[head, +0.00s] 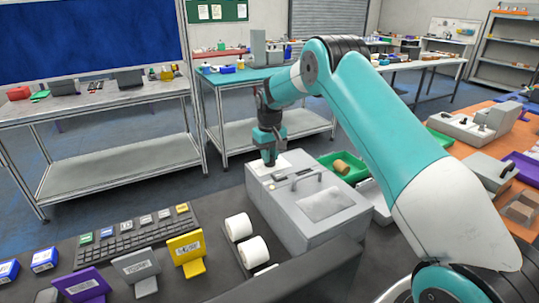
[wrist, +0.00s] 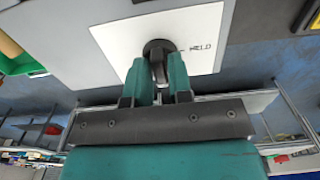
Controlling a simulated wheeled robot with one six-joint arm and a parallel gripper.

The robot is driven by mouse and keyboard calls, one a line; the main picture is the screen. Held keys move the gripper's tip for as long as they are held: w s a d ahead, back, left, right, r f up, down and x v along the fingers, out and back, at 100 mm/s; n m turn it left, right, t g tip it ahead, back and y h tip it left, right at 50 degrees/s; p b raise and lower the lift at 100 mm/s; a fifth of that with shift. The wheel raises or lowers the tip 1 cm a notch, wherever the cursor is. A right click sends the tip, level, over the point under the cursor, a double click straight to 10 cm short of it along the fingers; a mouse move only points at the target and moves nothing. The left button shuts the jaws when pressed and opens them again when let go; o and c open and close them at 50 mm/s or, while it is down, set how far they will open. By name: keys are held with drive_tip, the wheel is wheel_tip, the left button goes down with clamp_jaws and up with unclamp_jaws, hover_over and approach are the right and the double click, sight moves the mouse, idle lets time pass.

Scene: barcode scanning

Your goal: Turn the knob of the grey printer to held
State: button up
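The grey printer (head: 318,212) stands on the dark bench in the middle of the head view. Its white panel (wrist: 195,30) fills the top of the wrist view, with a tick and a partly covered label that seems to read HELD to the right of the knob. The dark round knob (wrist: 158,46) sits on this panel. My gripper (wrist: 160,62) is down at the knob, with its two teal fingers close on either side of the knob's grip, which fills the narrow gap. The fingers hide part of the knob, and I cannot tell where its pointer is. In the head view my gripper (head: 269,160) covers the knob.
White label rolls (head: 239,227) stand left of the printer. A keyboard (head: 130,238) and several coloured label stands (head: 186,250) are farther left. A green tray (head: 345,168) lies behind the printer to the right. My arm spans the right side of the head view.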

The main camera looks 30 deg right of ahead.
clamp_jaws()
drive_tip(key=shift+n, duration=0.3)
drive_tip(key=n, duration=0.3)
drive_tip(key=shift+n+b, duration=0.3)
drive_tip(key=shift+b, duration=0.05)
drive_tip(key=n, duration=0.9)
drive_tip(key=shift+b, duration=0.35)
drive_tip(key=shift+n, duration=2.3)
drive_tip(key=shift+r, duration=0.1)
drive_tip(key=shift+o, duration=2.2)
unclamp_jaws()
